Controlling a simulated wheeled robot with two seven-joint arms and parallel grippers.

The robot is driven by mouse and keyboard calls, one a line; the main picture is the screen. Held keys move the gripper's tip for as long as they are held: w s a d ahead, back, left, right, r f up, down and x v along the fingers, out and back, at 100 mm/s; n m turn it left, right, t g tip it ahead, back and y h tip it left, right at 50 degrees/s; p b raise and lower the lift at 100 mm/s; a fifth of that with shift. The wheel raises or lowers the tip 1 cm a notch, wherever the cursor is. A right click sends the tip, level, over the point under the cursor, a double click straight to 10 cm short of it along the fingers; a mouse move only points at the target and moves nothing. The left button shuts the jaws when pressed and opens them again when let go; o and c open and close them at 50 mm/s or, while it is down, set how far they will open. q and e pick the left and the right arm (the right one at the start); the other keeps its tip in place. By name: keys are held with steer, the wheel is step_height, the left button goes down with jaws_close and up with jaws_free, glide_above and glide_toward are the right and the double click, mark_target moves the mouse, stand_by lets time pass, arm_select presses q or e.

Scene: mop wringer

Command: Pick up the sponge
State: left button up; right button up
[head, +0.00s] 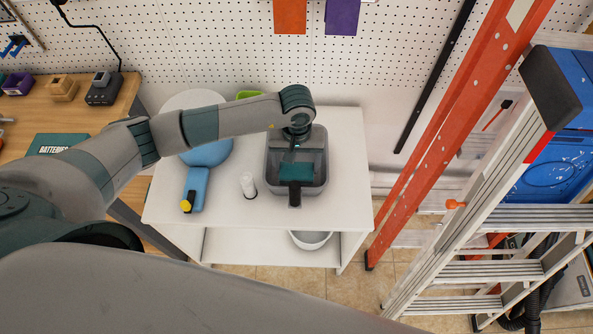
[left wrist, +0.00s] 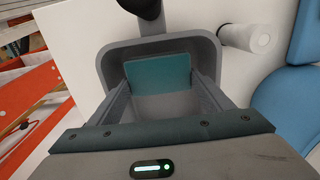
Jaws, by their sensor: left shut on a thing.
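The sponge (head: 296,172) looks like a flat teal block inside a grey basin (head: 272,163), towards its near side. It also shows in the left wrist view (left wrist: 158,75), between my two fingers. My left gripper (head: 295,154) reaches down into the basin from above and is shut on the sponge, with a finger at each side of it. The sponge's underside is hidden, so I cannot tell whether it touches the basin floor. My right gripper is not in view.
The basin stands on a white table (head: 345,140) with a black handle (head: 295,194) at its near side. An orange ladder (head: 440,135) stands at the right.

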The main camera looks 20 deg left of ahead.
mark_target(297, 167)
arm_select(q)
step_height(297, 167, up, 5)
steer(key=shift+r+b, duration=0.1)
steer(key=shift+b, duration=0.8)
steer(key=shift+r, duration=0.65)
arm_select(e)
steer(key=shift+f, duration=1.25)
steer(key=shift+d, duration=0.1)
